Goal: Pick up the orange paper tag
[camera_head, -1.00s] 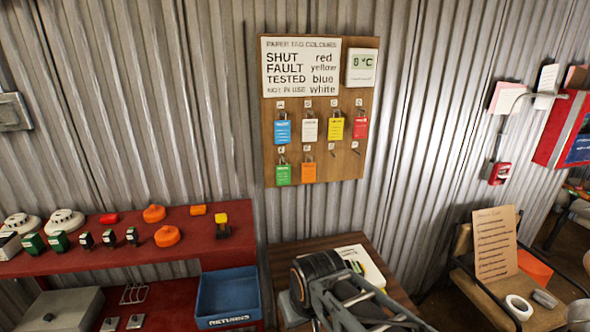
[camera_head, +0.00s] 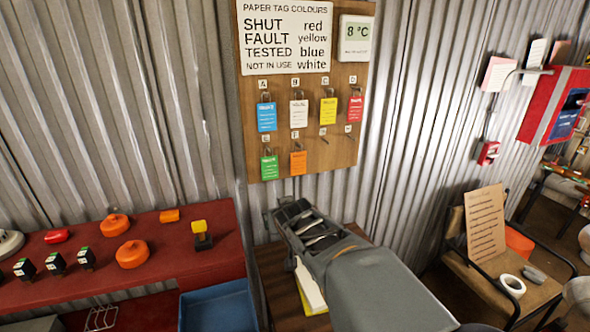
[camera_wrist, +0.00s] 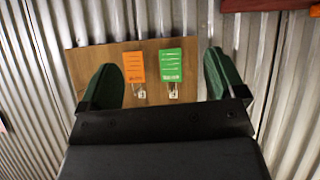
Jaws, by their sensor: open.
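The orange paper tag (camera_head: 298,163) hangs from a hook under label F in the bottom row of the wooden board (camera_head: 345,152). It hangs beside the green tag (camera_head: 269,167). In the wrist view the orange tag (camera_wrist: 134,67) appears upside down, left of the green tag (camera_wrist: 171,65). My gripper (camera_wrist: 160,62) is open, with its two green fingers wide apart on either side of both tags in that view. Nothing is between its fingers that I can see held. In the head view my gripper (camera_head: 292,212) is below the board, its fingertips hard to make out.
Blue, white, yellow and red tags (camera_head: 355,110) hang in the row above. A red shelf (camera_head: 190,245) with orange and black devices stands at left, with a blue bin (camera_head: 220,305) below. A chair (camera_head: 460,262) stands at right. Corrugated wall lies behind the board.

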